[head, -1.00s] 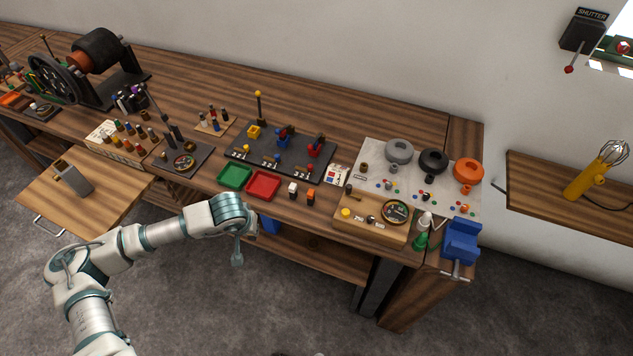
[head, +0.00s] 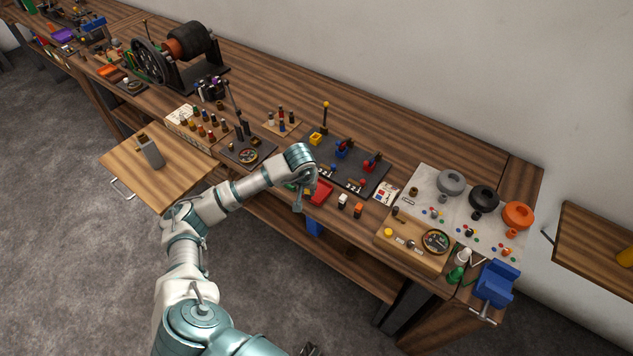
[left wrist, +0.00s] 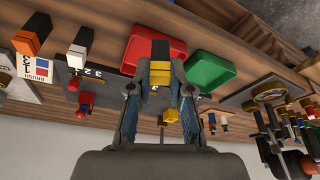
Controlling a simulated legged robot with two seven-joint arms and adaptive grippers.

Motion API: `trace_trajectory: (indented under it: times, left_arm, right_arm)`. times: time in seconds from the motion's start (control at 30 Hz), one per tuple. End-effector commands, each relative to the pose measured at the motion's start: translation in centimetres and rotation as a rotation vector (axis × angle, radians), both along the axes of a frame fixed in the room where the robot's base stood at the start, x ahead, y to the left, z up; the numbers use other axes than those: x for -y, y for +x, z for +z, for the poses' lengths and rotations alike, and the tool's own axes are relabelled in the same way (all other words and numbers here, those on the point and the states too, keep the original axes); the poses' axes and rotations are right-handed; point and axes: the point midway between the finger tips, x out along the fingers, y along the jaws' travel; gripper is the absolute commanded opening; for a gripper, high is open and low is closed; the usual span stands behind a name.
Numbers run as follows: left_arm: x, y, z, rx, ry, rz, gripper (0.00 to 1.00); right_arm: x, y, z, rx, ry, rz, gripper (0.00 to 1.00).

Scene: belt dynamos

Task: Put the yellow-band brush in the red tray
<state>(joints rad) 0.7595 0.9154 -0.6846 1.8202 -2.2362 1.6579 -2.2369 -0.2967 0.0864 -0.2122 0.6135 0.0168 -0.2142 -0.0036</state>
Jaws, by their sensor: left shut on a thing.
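My left gripper (head: 298,206) is over the front edge of the bench, by the trays. In the left wrist view the left gripper (left wrist: 160,92) is shut on the yellow-band brush (left wrist: 160,73), a dark block with yellow bands. In the head view I cannot make the brush out behind the hand. The red tray (head: 323,192) is just right of the gripper; it shows behind the brush in the left wrist view (left wrist: 134,56). Whether the brush is over the tray I cannot tell. A small dark part at the bottom edge may be my right gripper (head: 310,349).
A green tray (left wrist: 212,72) is beside the red one, mostly hidden by my arm in the head view. A dark board (head: 372,178) with small parts lies behind.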

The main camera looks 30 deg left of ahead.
Motion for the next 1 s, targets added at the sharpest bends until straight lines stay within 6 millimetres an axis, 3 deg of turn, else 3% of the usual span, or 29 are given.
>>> trace_trajectory:
  times: [0.1, 0.3, 0.43, 0.67, 1.0]
  left_arm:
    - [-0.2, 3.2, -0.2, -0.001, -0.007, 0.003, 0.00]
    - [-0.6, 6.1, -0.6, 0.001, -0.003, 0.001, 0.00]
    - [-0.5, 6.3, -1.2, -0.001, -0.003, 0.000, 0.00]
    - [-0.4, 6.3, -4.1, -0.002, -0.002, 0.001, 0.00]
    - [-0.5, 6.3, -4.6, 0.000, 0.000, 0.000, 0.00]
  right_arm:
    - [-0.1, 0.1, 0.7, 0.001, -0.002, 0.000, 0.86]
    - [-0.2, 0.1, 0.9, 0.000, -0.002, -0.002, 0.86]
    - [-0.2, 0.1, 1.0, 0.001, -0.002, -0.002, 0.86]
    - [-0.4, 0.2, 1.7, 0.002, 0.001, -0.003, 0.86]
    - [-0.3, 0.2, 1.2, 0.001, -0.001, -0.002, 0.86]
